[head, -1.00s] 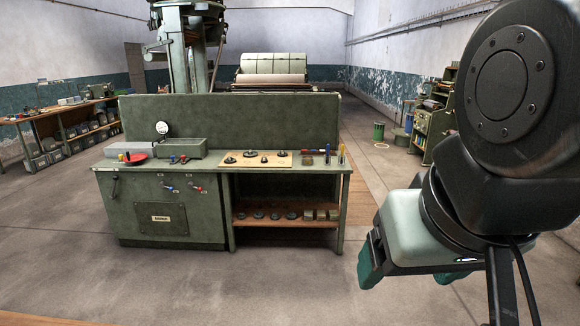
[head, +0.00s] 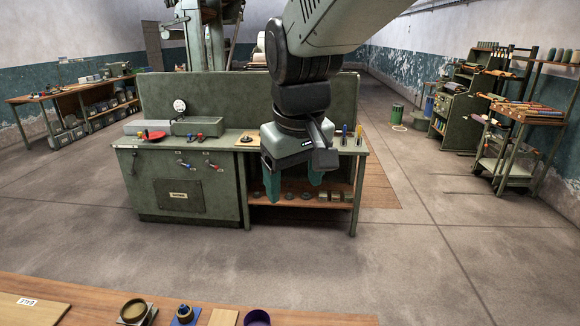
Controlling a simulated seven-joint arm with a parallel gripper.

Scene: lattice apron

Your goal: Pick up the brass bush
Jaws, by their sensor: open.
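My gripper (head: 293,184) hangs in the middle of the head view, its teal fingers pointing down and spread apart with nothing between them. A short, hollow, dark brass-coloured ring (head: 134,310) sits on a small pale plate on the wooden bench at the bottom edge; it looks like the brass bush, though I cannot be certain. My gripper is well above and to the right of it in the picture, not touching it. The bench's near side is cut off by the frame.
On the wooden bench (head: 330,318) are a labelled board (head: 30,308), a blue piece with a small ring-shaped top (head: 184,314), and a purple cup (head: 257,318). A green workbench (head: 180,185) stands behind my arm. A loaded cart (head: 525,120) stands at right.

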